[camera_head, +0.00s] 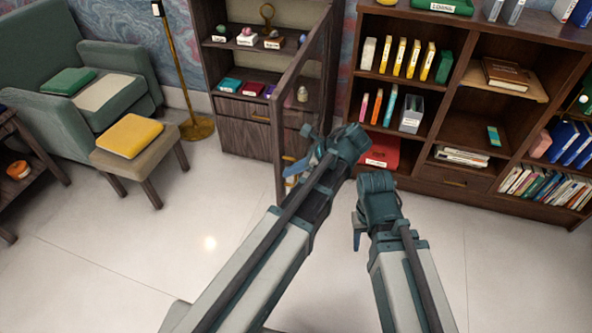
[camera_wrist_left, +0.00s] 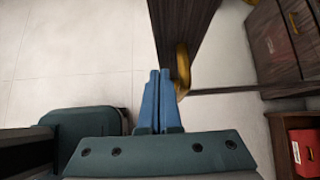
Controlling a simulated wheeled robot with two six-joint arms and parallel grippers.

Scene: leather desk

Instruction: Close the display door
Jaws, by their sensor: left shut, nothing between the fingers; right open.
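The display door (camera_head: 277,140) stands swung open, out from the front of the display cabinet (camera_head: 202,60). It is a dark wooden frame with a glass pane. My left gripper (camera_head: 294,169) is at the free edge of the door, beside its yellow handle. In the left wrist view the blue fingers (camera_wrist_left: 157,98) are shut and empty, just left of the handle (camera_wrist_left: 183,68) by the door's dark edge (camera_wrist_left: 178,28). I cannot tell whether they touch it. My right gripper (camera_head: 357,238) is open and empty, off to the right and apart from the door.
A bookshelf (camera_head: 455,120) with books and boxes stands to the right of the cabinet. A brass floor lamp (camera_head: 181,70), a green armchair (camera_head: 75,60) and a stool (camera_head: 140,160) are to the left. The pale tiled floor before the cabinet is clear.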

